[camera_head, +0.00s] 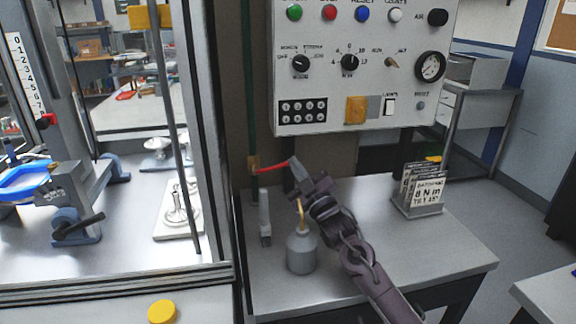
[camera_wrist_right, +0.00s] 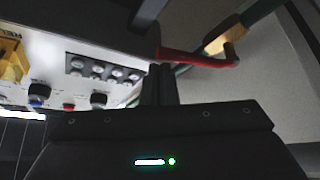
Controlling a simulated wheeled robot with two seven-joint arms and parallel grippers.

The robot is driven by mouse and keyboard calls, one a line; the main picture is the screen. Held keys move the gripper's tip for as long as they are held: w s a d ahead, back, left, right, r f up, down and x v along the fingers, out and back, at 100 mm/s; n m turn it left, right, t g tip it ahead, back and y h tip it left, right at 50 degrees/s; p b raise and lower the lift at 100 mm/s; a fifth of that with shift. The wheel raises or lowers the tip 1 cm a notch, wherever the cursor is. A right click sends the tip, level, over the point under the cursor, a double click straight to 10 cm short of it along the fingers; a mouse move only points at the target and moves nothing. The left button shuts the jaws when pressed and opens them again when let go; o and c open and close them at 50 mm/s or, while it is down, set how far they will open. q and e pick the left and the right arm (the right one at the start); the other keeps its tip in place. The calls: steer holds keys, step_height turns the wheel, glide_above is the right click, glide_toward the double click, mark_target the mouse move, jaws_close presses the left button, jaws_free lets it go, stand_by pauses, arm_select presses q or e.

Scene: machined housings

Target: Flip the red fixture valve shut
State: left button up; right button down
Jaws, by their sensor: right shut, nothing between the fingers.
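The red valve handle (camera_head: 275,167) sticks out to the right from a brass valve body (camera_head: 254,164) on the dark green vertical pipe (camera_head: 249,90). In the head view it lies nearly level, its right end slightly raised. My right gripper (camera_head: 297,164) is shut and empty, with its tips at the handle's right end; I cannot tell whether they touch it. In the right wrist view the red handle (camera_wrist_right: 195,57) crosses just beyond the fingertips (camera_wrist_right: 160,70), and the brass body (camera_wrist_right: 225,38) is at upper right. My left gripper is not in view.
A control panel (camera_head: 360,20) with knobs and buttons hangs above the bench (camera_head: 350,280). A grey oil can (camera_head: 301,252) stands below my right gripper. A card holder (camera_head: 418,208) stands at the right. A glazed machine enclosure (camera_head: 215,200) is at the left, with a yellow button (camera_head: 162,312) in front.

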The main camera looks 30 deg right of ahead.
steer(key=s+b, duration=0.1)
steer(key=s, duration=1.1)
steer(key=shift+s+d, duration=0.15)
steer(key=shift+d, duration=0.15)
